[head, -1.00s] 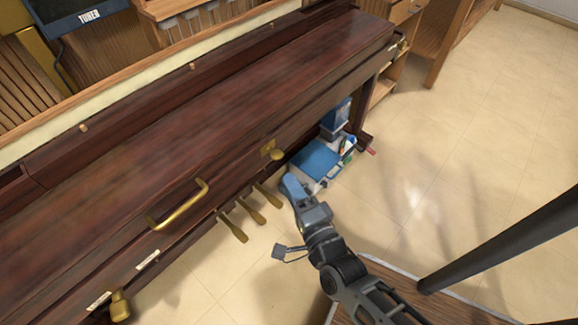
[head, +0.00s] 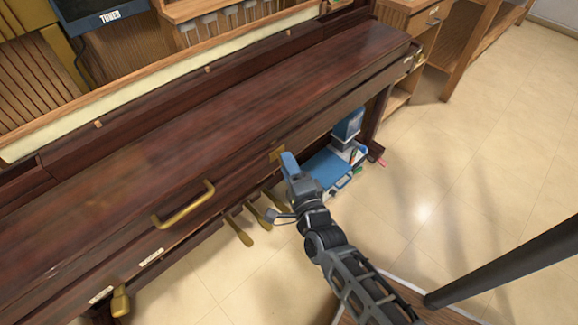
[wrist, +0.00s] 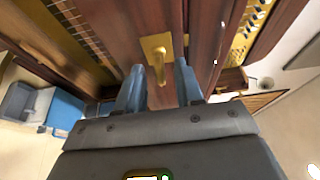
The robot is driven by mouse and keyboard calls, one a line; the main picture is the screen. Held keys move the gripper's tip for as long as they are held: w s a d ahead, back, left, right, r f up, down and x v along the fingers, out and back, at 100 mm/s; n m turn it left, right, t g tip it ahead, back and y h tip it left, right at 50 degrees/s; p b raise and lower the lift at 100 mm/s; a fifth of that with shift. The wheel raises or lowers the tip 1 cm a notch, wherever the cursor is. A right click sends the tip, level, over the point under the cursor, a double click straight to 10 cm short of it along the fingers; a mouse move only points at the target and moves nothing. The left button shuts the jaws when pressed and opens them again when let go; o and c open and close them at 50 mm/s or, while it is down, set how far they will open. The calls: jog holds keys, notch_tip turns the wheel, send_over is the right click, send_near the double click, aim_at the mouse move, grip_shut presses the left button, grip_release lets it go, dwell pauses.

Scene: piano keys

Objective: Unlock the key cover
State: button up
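The piano's dark reddish wood key cover (head: 165,150) is down, with a curved brass handle (head: 184,206) on its front. A square brass lock plate (head: 276,154) sits on the front, right of the handle. In the wrist view, the brass lock piece (wrist: 156,48) projects from its plate just ahead of the fingertips. My gripper (head: 288,161) is at the lock in the head view and hides the projecting piece there. Its two blue fingers (wrist: 159,68) are apart, one on each side of the brass piece. I cannot tell whether they touch it.
Brass pedals (head: 240,230) stand below and left of my gripper. A blue box (head: 347,125) and a blue case (head: 326,167) lie under the piano's right side. Another brass knob (head: 120,301) is at the lower left. The floor (head: 470,170) at right is open.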

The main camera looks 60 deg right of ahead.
grip_shut()
jog(key=shift+f+n+b, duration=0.15)
jog(key=shift+n+b, duration=0.15)
jog(key=n+t+y+b, duration=0.1)
jog(key=n+t+b, duration=0.1)
jog(key=n, duration=0.5)
jog(key=n+t+y+b, duration=0.2)
jog(key=n+t+b, duration=0.1)
jog(key=n+b, duration=0.2)
jog(key=n+t+y+b, duration=0.2)
jog(key=n+b, duration=0.1)
jog(key=n, duration=0.6)
jog(key=shift+s+d+f+n+t+b, duration=0.15)
jog(key=shift+d+f+n+t+b, duration=0.15)
jog(key=shift+d+f, duration=0.1)
jog(key=shift+n, duration=0.3)
